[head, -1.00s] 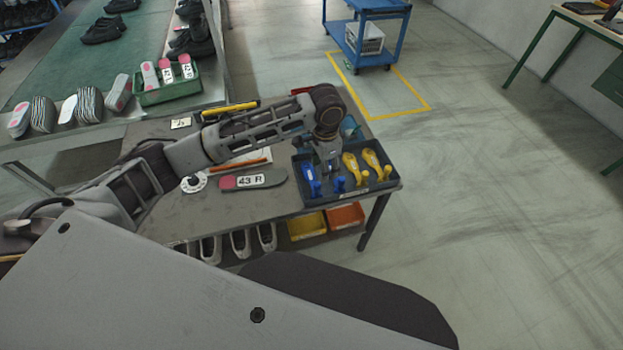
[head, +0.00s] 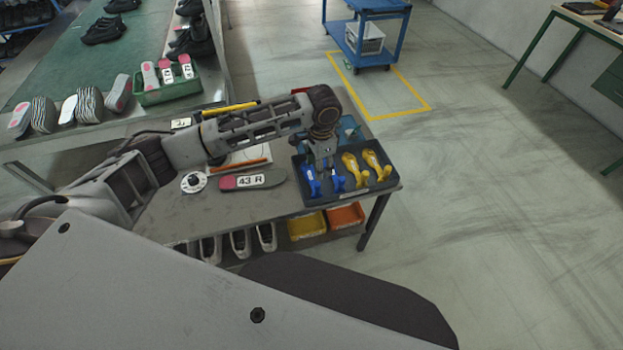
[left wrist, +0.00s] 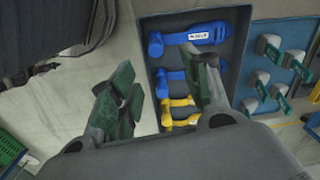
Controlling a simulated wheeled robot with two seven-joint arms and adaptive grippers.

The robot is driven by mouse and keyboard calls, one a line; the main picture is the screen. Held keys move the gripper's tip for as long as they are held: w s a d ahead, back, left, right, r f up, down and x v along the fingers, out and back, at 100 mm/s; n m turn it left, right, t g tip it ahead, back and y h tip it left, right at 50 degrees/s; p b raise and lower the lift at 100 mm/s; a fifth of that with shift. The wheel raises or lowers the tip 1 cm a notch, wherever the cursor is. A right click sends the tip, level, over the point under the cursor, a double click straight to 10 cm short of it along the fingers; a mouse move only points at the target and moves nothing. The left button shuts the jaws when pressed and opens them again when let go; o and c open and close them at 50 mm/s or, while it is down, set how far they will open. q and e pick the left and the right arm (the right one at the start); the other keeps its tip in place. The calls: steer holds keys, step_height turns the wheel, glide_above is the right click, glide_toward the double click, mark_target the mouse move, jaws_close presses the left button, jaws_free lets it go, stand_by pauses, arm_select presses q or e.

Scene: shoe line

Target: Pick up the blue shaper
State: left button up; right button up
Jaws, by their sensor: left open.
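Two blue shapers lie side by side in the left part of a dark tray (head: 378,190) on the table; the left one (head: 311,182) is mostly clear, and the right one (head: 338,184) is partly covered by my gripper. In the left wrist view, one blue shaper (left wrist: 200,36) with a white label is fully visible. The other blue shaper (left wrist: 172,78) is partly behind a finger. My left gripper (head: 325,164) is open above the tray, its fingers (left wrist: 160,95) apart with nothing between them. My right gripper is not in view.
Two yellow shapers (head: 372,163) lie in the tray's right part. Orange and yellow bins (head: 345,215) sit below.

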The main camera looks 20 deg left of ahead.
mark_target(318, 184)
arm_select(q)
steer(key=shift+f, duration=3.05)
steer(key=shift+s+f, duration=0.1)
steer(key=shift+f, duration=0.7)
steer(key=shift+a+f+p, duration=0.1)
steer(key=shift+f+p, duration=0.3)
steer(key=shift+f, duration=1.4)
jaws_close()
